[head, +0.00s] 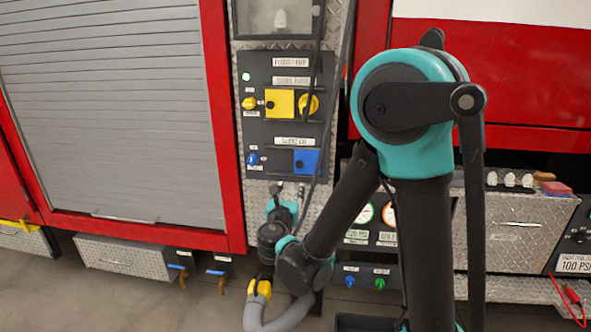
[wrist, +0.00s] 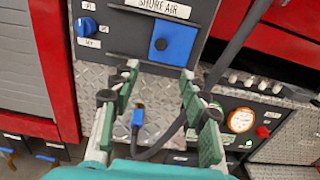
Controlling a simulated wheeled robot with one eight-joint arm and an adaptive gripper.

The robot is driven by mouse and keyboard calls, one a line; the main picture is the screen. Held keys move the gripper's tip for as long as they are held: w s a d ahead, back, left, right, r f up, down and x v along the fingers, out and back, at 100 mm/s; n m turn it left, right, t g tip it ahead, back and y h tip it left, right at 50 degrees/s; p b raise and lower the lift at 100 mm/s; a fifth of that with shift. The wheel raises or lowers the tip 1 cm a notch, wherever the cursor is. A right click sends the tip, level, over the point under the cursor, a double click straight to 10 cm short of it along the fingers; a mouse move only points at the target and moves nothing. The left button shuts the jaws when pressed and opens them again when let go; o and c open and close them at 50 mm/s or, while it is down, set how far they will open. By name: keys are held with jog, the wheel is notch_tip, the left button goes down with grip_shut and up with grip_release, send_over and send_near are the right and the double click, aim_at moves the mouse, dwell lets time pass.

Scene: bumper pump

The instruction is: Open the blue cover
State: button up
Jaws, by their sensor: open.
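The blue cover (head: 306,161) is a square flap on the dark lower panel, beside the shore air label. It looks shut, lying flat against the panel. In the head view my gripper (head: 281,197) is low, below the panel, partly hidden by my arm.
A blue knob (wrist: 86,27) is left of the cover. Above are a yellow cover (head: 279,103) and yellow knobs. A dark cable (wrist: 235,50) runs down right of the cover. A blue plug (wrist: 137,118) hangs below, between my fingers. Gauges (head: 389,214) are at lower right.

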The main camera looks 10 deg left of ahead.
aim_at(299, 165)
jog(key=w, duration=1.7)
jog(key=shift+d, duration=0.4)
jog(key=shift+s, duration=0.1)
grip_shut()
